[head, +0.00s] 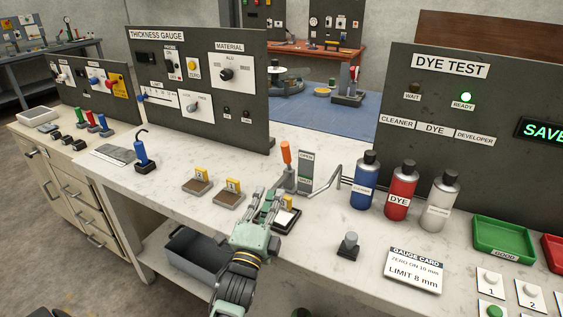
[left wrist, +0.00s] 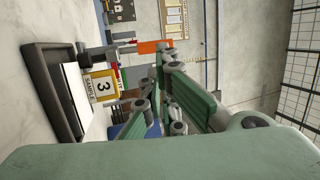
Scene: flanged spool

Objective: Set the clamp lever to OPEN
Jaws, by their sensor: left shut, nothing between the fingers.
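The clamp lever (head: 286,153) has an orange handle and stands nearly upright on a grey fixture at the middle of the bench. A grey label plate (head: 306,168) stands just right of it; its small words are hard to read. My left gripper (head: 279,196) is shut and empty, in front of and below the handle. In the left wrist view the orange handle (left wrist: 153,47) appears sideways just beyond the fingertips (left wrist: 163,67). I cannot tell whether they touch it. The lower part of the clamp is partly hidden by my fingers. My right gripper is not in view.
A black tray (left wrist: 42,75) with a yellow sample tag marked 3 (left wrist: 102,87) lies by my left gripper. Two tagged samples (head: 200,182) sit to the left. A bent metal arm (head: 335,180) and blue, red and white bottles (head: 401,195) stand to the right.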

